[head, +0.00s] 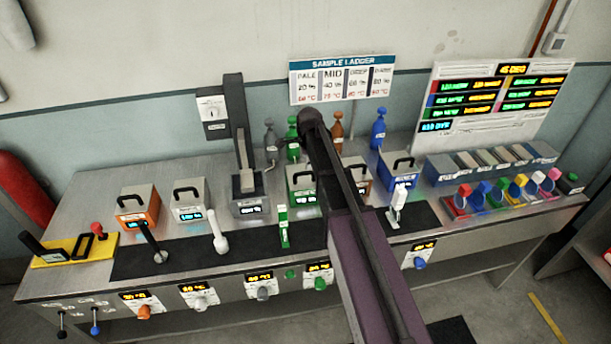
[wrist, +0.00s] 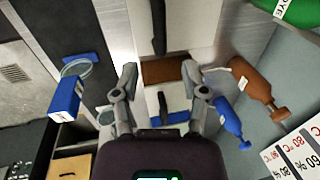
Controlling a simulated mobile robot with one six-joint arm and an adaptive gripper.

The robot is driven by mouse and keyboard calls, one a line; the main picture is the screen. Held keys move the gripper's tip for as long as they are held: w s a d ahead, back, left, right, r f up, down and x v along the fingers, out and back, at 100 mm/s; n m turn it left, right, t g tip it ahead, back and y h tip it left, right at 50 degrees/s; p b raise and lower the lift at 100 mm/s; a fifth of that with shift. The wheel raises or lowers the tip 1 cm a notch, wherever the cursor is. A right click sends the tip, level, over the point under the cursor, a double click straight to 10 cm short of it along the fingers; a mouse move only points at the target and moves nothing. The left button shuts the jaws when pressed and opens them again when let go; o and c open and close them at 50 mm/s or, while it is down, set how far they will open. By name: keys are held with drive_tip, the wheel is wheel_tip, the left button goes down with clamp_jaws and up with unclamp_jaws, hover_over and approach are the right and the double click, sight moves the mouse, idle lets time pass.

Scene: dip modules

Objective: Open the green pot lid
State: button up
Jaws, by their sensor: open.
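The green pot (head: 300,180) stands in the back row in the head view. It has a pale lid and dark handle, and my arm covers its right part. Its lid looks shut, but I cannot see the whole rim. My gripper (wrist: 162,78) shows in the wrist view, open and with nothing held. A brown pot side (wrist: 166,71) and a pale lid with a black handle (wrist: 163,106) lie in view between and below its fingers. A pale surface with another dark handle is above them; I cannot tell whether that is the green pot's lid.
The brown bottle (wrist: 250,84), blue bottle (wrist: 231,118) and green bottle (wrist: 298,10) stand right of the fingers in the wrist view. The blue pot (head: 397,171), white pot (head: 190,203) and orange pot (head: 138,207) share the bench. A dark mat lies in front.

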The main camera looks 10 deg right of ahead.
sight(305, 172)
drive_tip(key=shift+w+f+b, duration=0.2)
drive_tip(key=shift+f+b, duration=0.75)
drive_tip(key=shift+f, duration=0.1)
drive_tip(key=shift+w+f+b, duration=0.25)
drive_tip(key=shift+f+b, duration=0.75)
drive_tip(key=shift+f, duration=0.05)
drive_tip(key=shift+w+f+b, duration=0.2)
drive_tip(key=shift+f+b, duration=0.75)
drive_tip(key=shift+f, duration=0.1)
drive_tip(key=shift+a, duration=0.1)
clamp_jaws()
